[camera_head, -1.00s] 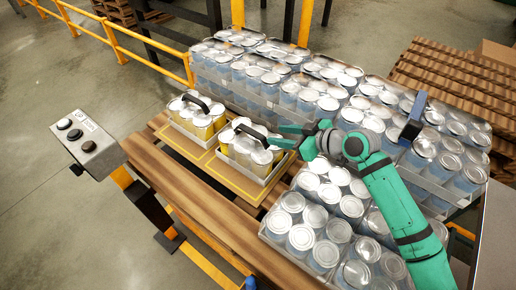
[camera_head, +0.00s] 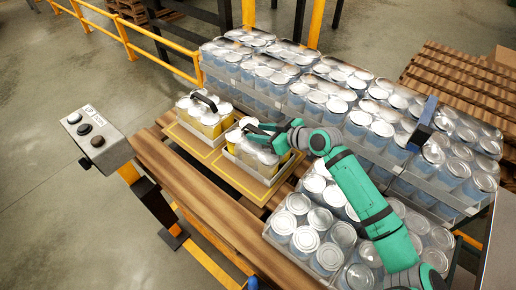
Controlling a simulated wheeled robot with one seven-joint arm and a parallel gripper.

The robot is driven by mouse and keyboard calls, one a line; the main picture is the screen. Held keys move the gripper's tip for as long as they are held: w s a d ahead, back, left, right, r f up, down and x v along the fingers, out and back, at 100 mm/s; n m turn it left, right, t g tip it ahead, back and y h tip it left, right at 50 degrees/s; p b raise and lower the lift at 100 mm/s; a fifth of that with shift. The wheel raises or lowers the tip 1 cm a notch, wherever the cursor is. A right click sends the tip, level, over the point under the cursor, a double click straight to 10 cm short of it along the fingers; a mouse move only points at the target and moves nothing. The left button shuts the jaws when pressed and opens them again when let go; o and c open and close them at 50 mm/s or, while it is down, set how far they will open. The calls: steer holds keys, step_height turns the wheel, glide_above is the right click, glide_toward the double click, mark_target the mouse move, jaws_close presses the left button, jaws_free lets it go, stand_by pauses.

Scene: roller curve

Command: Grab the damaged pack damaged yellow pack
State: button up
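Two yellow packs of cans with dark carry handles stand on a wooden board (camera_head: 235,177) with yellow outlines. The left yellow pack (camera_head: 209,122) is farther back. The right yellow pack (camera_head: 262,158) sits in a grey tray, nearer to me. I cannot tell from this view which one is damaged. My green gripper (camera_head: 262,131) is over the right pack, with its fingers at the pack's handle. The fingers partly cover the handle, and I cannot tell whether they are closed on it.
Blue can packs (camera_head: 330,95) stand in rows behind and to the right. More silver-topped cans (camera_head: 310,225) stand close below my arm. A grey button box (camera_head: 97,138) on a post is at the left. Wooden pallets (camera_head: 460,85) are stacked at the back right.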

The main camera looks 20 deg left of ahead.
steer(key=shift+w+a+f, duration=0.15)
steer(key=shift+a+f, duration=0.05)
steer(key=shift+a, duration=0.15)
jaws_close()
steer(key=shift+r, duration=0.15)
stand_by(1.1)
